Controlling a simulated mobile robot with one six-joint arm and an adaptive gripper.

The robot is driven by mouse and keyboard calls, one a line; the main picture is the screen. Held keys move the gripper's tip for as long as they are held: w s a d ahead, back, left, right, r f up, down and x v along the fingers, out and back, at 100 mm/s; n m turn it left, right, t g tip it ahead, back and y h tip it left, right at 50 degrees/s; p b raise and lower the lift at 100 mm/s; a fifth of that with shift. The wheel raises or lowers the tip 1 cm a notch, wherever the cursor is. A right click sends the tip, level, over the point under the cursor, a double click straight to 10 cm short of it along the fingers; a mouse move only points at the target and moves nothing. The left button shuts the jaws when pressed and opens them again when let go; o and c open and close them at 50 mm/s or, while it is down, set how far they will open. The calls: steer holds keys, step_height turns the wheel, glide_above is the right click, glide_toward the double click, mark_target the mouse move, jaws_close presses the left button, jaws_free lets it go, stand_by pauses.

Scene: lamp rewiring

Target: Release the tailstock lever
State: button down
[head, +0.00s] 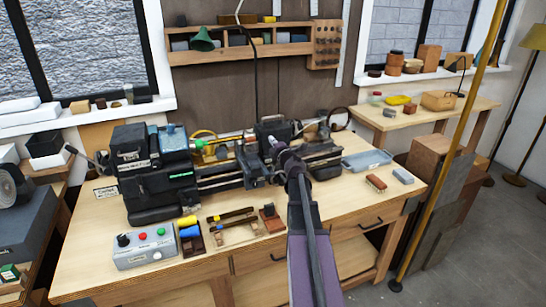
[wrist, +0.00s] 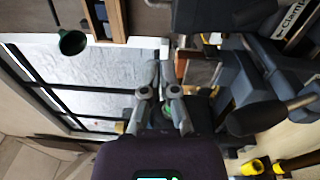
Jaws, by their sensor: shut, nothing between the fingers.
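The small lathe (head: 160,185) stands on the wooden bench, with its tailstock (head: 272,130) at the right end of the bed, partly behind my arm. In the wrist view, which is turned sideways, a dark lever with an oval knob (wrist: 262,116) lies to the right of my gripper (wrist: 164,78). It appears to be the tailstock lever, close to a block labelled "Clamp" (wrist: 296,25). My gripper is shut and empty, with a gap between it and the knob. In the head view my gripper (head: 278,147) is at the tailstock; its fingertips and the lever cannot be made out clearly.
A control box (head: 145,250) with coloured buttons, a yellow cylinder (head: 187,221) and small wooden fixtures stand in front of the lathe. A yellow pole (head: 450,150) rises past the bench's right end.

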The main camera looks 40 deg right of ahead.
steer(key=s+d+f+n+g+y, duration=0.3)
steer(key=s+d+f+n+y, duration=0.2)
steer(key=f+n+y, duration=0.2)
steer(key=shift+d+n+g+b, duration=0.4)
steer(key=shift+n+b, duration=0.05)
steer(key=shift+n, duration=0.65)
steer(key=shift+w, duration=0.1)
steer(key=shift+b+x, duration=1.3)
steer(key=shift+x, duration=3.6)
steer(key=shift+a, duration=0.25)
